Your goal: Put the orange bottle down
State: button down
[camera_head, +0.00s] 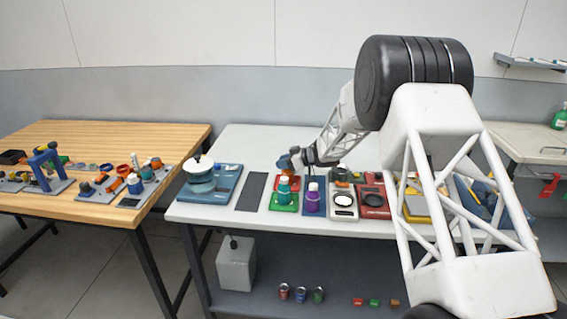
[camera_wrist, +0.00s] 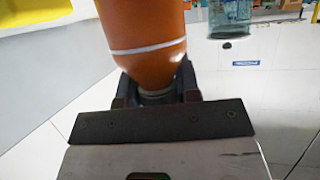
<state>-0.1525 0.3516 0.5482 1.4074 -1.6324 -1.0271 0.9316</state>
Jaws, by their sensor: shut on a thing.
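The orange bottle (camera_wrist: 145,28) fills the upper middle of the wrist view, with a pale band around it and a narrow light neck. My gripper (camera_wrist: 156,92) is shut on it at the neck end, with dark fingers on both sides. In the head view the orange bottle (camera_head: 285,162) is small, at the left of my gripper (camera_head: 294,156), above the white table (camera_head: 240,150). It appears to be over or just behind the teal bottle; its exact height and any contact are hard to tell.
A teal bottle (camera_head: 284,186) stands on a green mat (camera_head: 283,207), beside a purple bottle (camera_head: 313,198) on a blue mat. Left of them are a bare dark grey mat (camera_head: 250,193) and a pot (camera_head: 201,182) on a blue tray. Scales stand to the right.

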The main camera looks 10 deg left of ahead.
jog(key=c, duration=0.8)
grip_release()
jog(key=shift+r, duration=0.1)
jog(key=shift+v, duration=0.9)
jog(key=v, duration=1)
jog(key=shift+s+d, duration=0.1)
jog(key=shift+d, duration=0.05)
